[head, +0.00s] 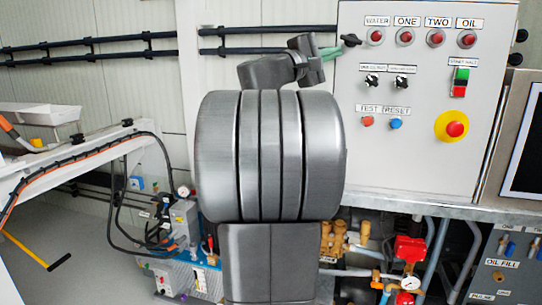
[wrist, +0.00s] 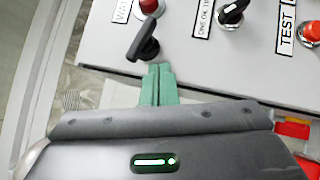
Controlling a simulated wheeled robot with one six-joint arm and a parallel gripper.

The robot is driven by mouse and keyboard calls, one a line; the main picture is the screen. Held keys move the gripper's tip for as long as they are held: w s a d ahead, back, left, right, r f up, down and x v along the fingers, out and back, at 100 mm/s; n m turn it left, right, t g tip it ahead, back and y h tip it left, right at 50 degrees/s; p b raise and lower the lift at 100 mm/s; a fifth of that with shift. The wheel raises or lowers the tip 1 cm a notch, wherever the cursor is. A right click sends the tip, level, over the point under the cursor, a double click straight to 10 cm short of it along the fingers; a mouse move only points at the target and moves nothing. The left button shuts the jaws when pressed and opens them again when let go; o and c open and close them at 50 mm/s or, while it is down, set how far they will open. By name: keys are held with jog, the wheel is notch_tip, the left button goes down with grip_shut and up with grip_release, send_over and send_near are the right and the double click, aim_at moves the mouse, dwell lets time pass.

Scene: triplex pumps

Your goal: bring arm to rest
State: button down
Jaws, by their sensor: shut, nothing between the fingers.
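My gripper (head: 332,53) shows in the head view by its green fingertips, just left of the control panel and close to a black rotary handle (head: 350,40) on the panel's left edge. In the wrist view the green fingers (wrist: 158,84) are together with nothing between them. The black handle (wrist: 143,48) there lies just beyond the fingertips; I cannot tell whether they touch. My grey arm fills the middle of the head view and hides what is behind it.
The grey control panel (head: 420,150) carries lamps, knobs and a red emergency button (head: 455,129) on yellow. A screen (head: 525,150) stands at the right. Red-fitted pipes (head: 408,250) run below. A white beam (head: 75,160) with cables is at the left. Open wall lies left of my arm.

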jog(key=s+a+r+m+g+y+p, duration=0.1)
jog(key=s+a+m+g+p, duration=0.1)
jog(key=a+p, duration=0.5)
jog(key=shift+r+m+g+y+p, duration=0.3)
jog(key=shift+m+p, duration=0.1)
jog(key=shift+p, duration=0.55)
jog(key=shift+s, duration=0.1)
